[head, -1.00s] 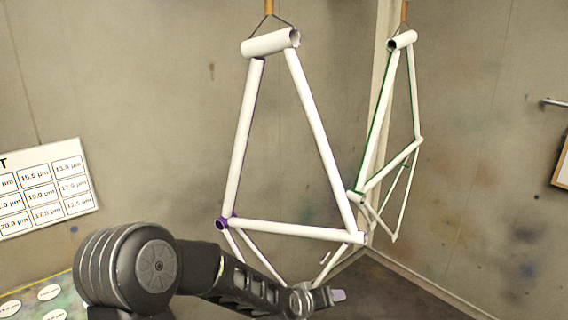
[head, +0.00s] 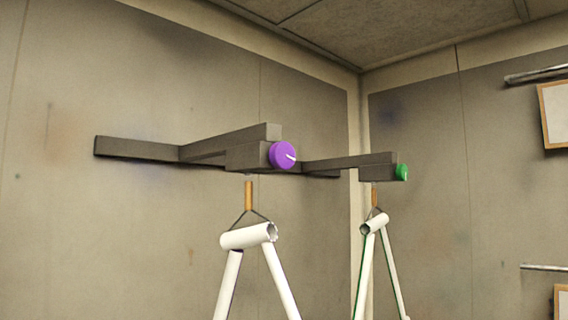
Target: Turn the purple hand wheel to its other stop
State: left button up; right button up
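The purple hand wheel (head: 281,155) is a round knob on the end of a dark grey wall bracket (head: 215,147), high in the middle of the head view. A white pointer mark on its face points right and slightly down. A white bicycle frame (head: 248,236) hangs below it from a wire and a tan hanger (head: 248,195). Neither of my grippers shows in the head view now, and nothing touches the wheel.
A green hand wheel (head: 402,172) sits on a second bracket (head: 350,162) to the right, with another white frame (head: 374,224) hanging below. Metal rails (head: 540,74) and framed sheets (head: 555,112) are on the right wall. The space before the purple wheel looks clear.

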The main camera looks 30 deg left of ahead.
aim_at(282, 154)
jog(key=i+u, duration=0.1)
jog(key=u, duration=0.25)
jog(key=l+u, duration=0.15)
jog(key=u, duration=0.2)
jog(key=i+l+u, duration=0.1)
jog(key=u, duration=0.25)
jog(key=i+l+u, duration=0.15)
jog(key=l, duration=0.2)
jog(key=i+l+u, duration=0.15)
jog(key=l, duration=0.25)
jog(key=i+l+u, duration=0.15)
jog(key=l, duration=0.25)
jog(key=l+u, duration=0.15)
jog(key=l, duration=0.25)
jog(key=i+l+u, duration=0.15)
jog(key=l, duration=0.75)
jog(key=i+l, duration=0.1)
jog(key=l, duration=0.3)
